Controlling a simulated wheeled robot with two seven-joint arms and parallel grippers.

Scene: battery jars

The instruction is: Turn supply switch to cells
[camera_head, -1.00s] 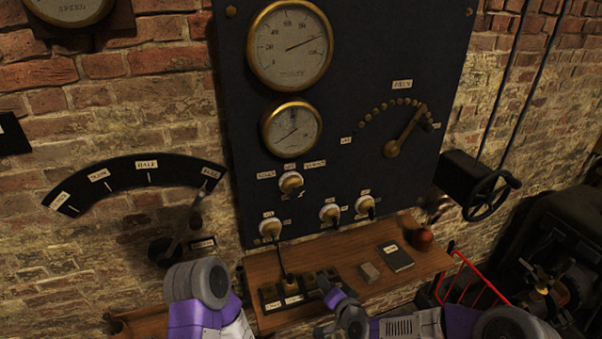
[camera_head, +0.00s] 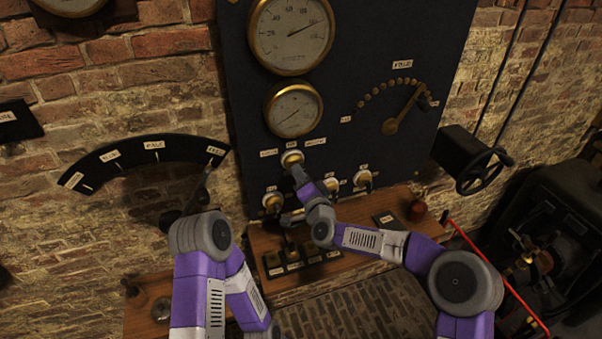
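The supply switch (camera_head: 291,159) is a white round knob with a brass centre, under the lower gauge on the dark panel. Three small labels sit above it, too small to read surely. My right gripper (camera_head: 299,174) is raised to the panel, its tip at the lower edge of this knob. It hides the switch's handle, so I cannot tell the handle's position or whether the fingers touch or grip it.
Three similar knobs, including the left one (camera_head: 272,202), sit lower on the panel, close to my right wrist. A wooden shelf (camera_head: 398,201) juts out below. A quadrant lever (camera_head: 208,181) is at left and a handwheel (camera_head: 485,171) at right.

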